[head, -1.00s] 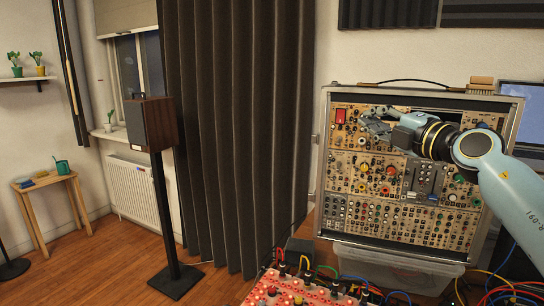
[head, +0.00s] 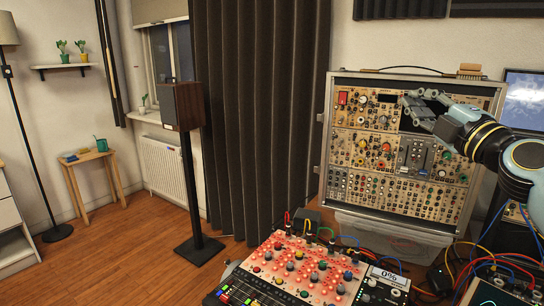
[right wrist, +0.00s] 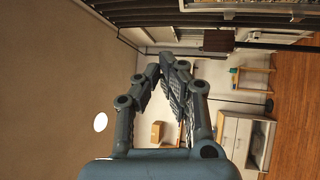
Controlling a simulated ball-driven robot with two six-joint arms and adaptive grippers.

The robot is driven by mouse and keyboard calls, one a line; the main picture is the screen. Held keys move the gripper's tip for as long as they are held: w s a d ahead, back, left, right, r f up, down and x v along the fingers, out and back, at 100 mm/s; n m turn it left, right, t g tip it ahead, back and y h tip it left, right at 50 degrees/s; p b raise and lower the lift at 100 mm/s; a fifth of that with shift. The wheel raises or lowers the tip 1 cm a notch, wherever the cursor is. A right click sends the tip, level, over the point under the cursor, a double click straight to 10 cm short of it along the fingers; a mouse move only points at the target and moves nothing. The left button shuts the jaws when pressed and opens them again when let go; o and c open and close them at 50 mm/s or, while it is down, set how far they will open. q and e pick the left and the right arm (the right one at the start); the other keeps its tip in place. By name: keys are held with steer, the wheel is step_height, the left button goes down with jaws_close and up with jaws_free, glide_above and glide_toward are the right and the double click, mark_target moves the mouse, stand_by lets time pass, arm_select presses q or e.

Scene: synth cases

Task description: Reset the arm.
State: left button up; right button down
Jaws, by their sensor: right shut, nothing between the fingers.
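My right gripper (head: 415,106) is in the head view, in front of the upper right part of the upright synth case (head: 365,183). It is shut with nothing between its fingers. The right wrist view shows its two jointed fingers meeting at the tips (right wrist: 168,66), with no object there. A dark opening in the case's top row is partly hidden behind the gripper and forearm. I cannot tell how far the gripper is from the case front. My left gripper is not in view.
A red synth panel (head: 318,272) with cables lies at the bottom front. A clear plastic bin (head: 385,238) is under the case. A monitor (head: 524,100) stands right of the case. A speaker on a stand (head: 187,180) is at left, with open wood floor around it.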

steer(key=s+d+f+m+t+h, duration=0.1)
steer(key=s+d+m+t+h, duration=0.1)
steer(key=s+d+m+h, duration=0.7)
steer(key=s+d+f+m+g+h, duration=0.2)
steer(key=s+f+m+g+h, duration=0.3)
steer(key=s+f+m+g, duration=0.7)
steer(key=s+a+f+n+g+y, duration=0.1)
steer(key=s+a+f+g+y, duration=0.25)
steer(key=s+a+f, duration=0.4)
steer(key=s+a+f+g+y, duration=0.35)
steer(key=s+f, duration=0.45)
steer(key=s, duration=0.4)
step_height(320, 180, down, 38)
steer(key=s+d+g+b, duration=0.1)
steer(key=s+d+b, duration=0.2)
steer(key=b, duration=0.7)
arm_select(q)
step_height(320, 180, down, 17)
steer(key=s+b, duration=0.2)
steer(key=b, duration=0.5)
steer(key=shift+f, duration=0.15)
arm_select(e)
steer(key=s+f+g, duration=0.1)
steer(key=s+f, duration=1.6)
steer(key=f, duration=0.4)
steer(key=shift+d, duration=0.2)
